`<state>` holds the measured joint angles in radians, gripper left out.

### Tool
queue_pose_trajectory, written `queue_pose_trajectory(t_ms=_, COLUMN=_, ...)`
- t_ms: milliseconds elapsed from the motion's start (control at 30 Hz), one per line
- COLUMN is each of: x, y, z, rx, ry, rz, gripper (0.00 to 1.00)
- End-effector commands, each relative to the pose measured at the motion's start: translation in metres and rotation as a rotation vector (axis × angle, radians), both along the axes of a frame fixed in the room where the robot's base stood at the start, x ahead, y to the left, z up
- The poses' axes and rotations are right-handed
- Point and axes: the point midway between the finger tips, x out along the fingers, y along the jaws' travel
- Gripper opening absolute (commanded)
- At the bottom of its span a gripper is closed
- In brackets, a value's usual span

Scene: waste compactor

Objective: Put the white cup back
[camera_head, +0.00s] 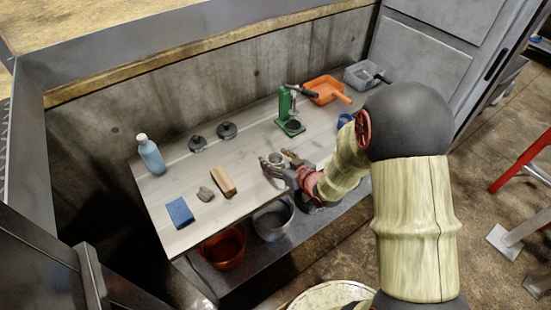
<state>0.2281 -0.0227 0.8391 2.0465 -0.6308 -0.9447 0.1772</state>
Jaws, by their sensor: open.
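My gripper (278,163) is open and low over the wooden tabletop, to the right of the table's middle. A small pale, round thing (275,158) shows between its fingers and may be the white cup. It is too small and too much covered by the fingers for me to tell, and I cannot tell whether they touch it. My arm comes in from the right and hides the table's right part.
Buckets stand on the lower shelf.

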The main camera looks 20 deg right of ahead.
Motion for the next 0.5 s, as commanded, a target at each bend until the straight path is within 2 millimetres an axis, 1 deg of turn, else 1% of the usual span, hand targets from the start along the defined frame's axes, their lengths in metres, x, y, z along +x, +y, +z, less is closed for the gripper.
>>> queue_pose_trajectory(t_ms=133, x=0.000, y=0.000, z=0.005, rx=0.000, ry=0.000, rz=0.000, gripper=0.60)
queue_pose_trajectory(t_ms=167, x=-0.003, y=-0.001, z=0.006, rx=0.000, ry=0.000, rz=-0.001, gripper=0.60)
queue_pose_trajectory(t_ms=267, x=-0.015, y=-0.006, z=0.012, rx=-0.001, ry=0.001, rz=-0.003, gripper=0.60)
queue_pose_trajectory(t_ms=500, x=-0.059, y=-0.021, z=0.033, rx=0.000, ry=0.000, rz=-0.004, gripper=0.60)
